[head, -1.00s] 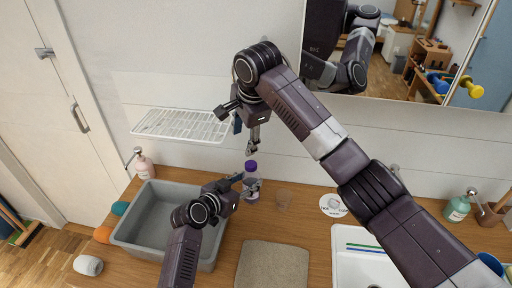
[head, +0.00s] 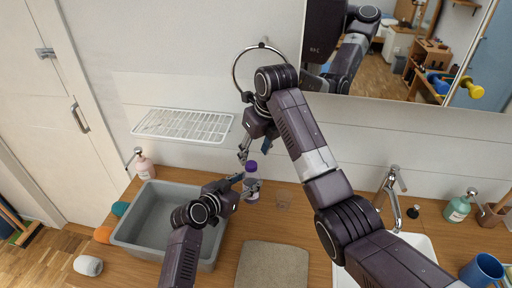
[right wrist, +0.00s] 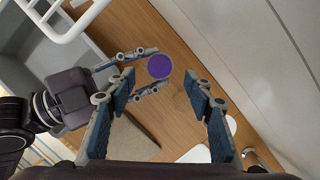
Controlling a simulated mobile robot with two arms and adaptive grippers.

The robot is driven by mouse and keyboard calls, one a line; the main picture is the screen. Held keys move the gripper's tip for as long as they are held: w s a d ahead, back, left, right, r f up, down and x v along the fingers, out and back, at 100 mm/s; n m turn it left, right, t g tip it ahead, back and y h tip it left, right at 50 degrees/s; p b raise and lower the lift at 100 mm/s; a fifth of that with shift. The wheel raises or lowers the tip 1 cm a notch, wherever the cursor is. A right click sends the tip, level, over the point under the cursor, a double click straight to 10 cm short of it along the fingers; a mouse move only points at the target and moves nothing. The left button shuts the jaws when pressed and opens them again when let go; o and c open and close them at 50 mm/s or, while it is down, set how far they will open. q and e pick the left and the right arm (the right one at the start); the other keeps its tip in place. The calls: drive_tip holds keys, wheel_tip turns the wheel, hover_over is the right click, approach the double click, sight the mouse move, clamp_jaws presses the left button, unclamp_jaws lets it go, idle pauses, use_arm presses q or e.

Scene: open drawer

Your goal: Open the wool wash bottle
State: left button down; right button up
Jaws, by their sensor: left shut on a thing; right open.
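The wool wash bottle (head: 252,187) stands upright on the wooden counter, a clear bottle with a pale purple body and a purple cap (head: 252,166). My left gripper (head: 250,186) is shut on the bottle's body from the left. My right gripper (head: 243,156) is above the bottle, pointing down and open. In the right wrist view the purple cap (right wrist: 159,66) shows from above between and beyond the open fingers of the right gripper (right wrist: 163,100), not touching them. The left gripper's fingers (right wrist: 145,70) lie around the bottle below the cap.
A grey basin (head: 150,205) stands left of the bottle. A white wire rack (head: 183,125) is on the wall behind. A sink (head: 345,275) with a faucet (head: 391,190) is further right; a beige mat (head: 272,268) lies in front.

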sight(251, 164)
drive_tip(key=shift+x, duration=2.65)
drive_tip(key=shift+c, duration=0.7)
clamp_jaws()
drive_tip(key=shift+d+n+g+y, duration=0.1)
drive_tip(key=shift+n+g+y, duration=0.2)
drive_tip(key=shift+n, duration=1.4)
drive_tip(key=shift+o, duration=0.2)
unclamp_jaws()
